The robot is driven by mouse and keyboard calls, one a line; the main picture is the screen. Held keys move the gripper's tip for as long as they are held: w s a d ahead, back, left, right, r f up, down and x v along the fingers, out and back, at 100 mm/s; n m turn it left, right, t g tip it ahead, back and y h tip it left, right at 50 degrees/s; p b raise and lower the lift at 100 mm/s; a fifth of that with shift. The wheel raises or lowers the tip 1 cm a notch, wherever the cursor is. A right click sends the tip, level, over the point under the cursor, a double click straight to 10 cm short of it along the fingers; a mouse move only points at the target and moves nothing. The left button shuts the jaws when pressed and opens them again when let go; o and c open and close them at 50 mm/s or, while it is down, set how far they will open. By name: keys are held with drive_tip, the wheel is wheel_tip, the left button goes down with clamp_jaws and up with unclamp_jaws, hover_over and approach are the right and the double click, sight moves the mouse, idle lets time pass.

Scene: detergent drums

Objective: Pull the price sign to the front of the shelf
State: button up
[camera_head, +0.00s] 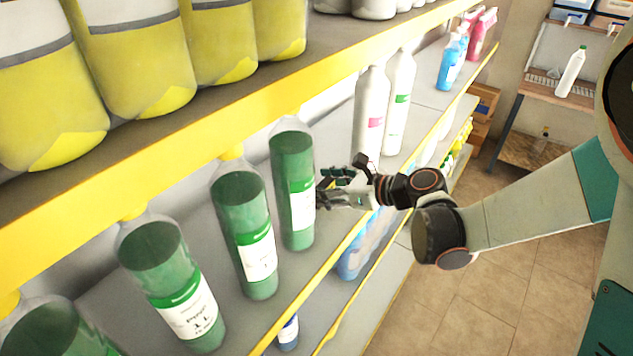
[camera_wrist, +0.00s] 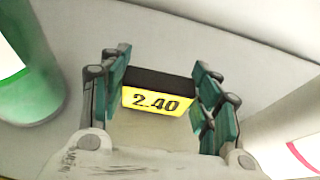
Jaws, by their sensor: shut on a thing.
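The price sign (camera_wrist: 156,98) is a small block with a black top and a yellow face reading 2.40, seen in the wrist view. It stands on the grey shelf (camera_wrist: 225,45) between the two teal-padded fingers of my gripper (camera_wrist: 160,92), which is shut on it. In the head view my gripper (camera_head: 330,188) reaches into the middle shelf from the right, just right of a green bottle (camera_head: 293,190).
Several green bottles line the shelf to the left; one shows at the wrist view's left edge (camera_wrist: 30,75). White bottles (camera_head: 370,115) stand beyond my gripper. A yellow-edged upper shelf (camera_head: 240,112) with yellow jugs (camera_head: 145,60) hangs above. Tiled floor (camera_head: 470,300) is clear.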

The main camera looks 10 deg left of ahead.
drive_tip(key=shift+s+d+f, duration=0.1)
drive_tip(key=shift+s+d, duration=0.4)
drive_tip(key=shift+d, duration=0.55)
drive_tip(key=shift+s+d+r, duration=0.1)
drive_tip(key=shift+s+d, duration=0.4)
drive_tip(key=shift+d, duration=0.5)
drive_tip(key=shift+s+d+f, duration=0.1)
drive_tip(key=shift+s+d, duration=0.4)
drive_tip(key=shift+d, duration=0.55)
drive_tip(key=shift+b, duration=0.35)
drive_tip(key=o, duration=1.7)
drive_tip(key=shift+c, duration=0.2)
drive_tip(key=s+d+r+n+t+h, duration=0.1)
drive_tip(key=s+d+r+n+h, duration=0.2)
drive_tip(key=s+d+n+h, duration=0.3)
drive_tip(key=s+d+r+n+t+h, duration=0.1)
drive_tip(key=s+d+r+n+h, duration=0.2)
drive_tip(key=s+d+n+h, duration=0.3)
drive_tip(key=s+d+n, duration=0.2)
drive_tip(key=d+n, duration=0.3)
drive_tip(key=d, duration=0.2)
drive_tip(key=s+d+n, duration=0.3)
drive_tip(key=d+n, duration=0.2)
drive_tip(key=d, duration=0.2)
drive_tip(key=shift+s+h, duration=0.35)
drive_tip(key=shift+h, duration=0.05)
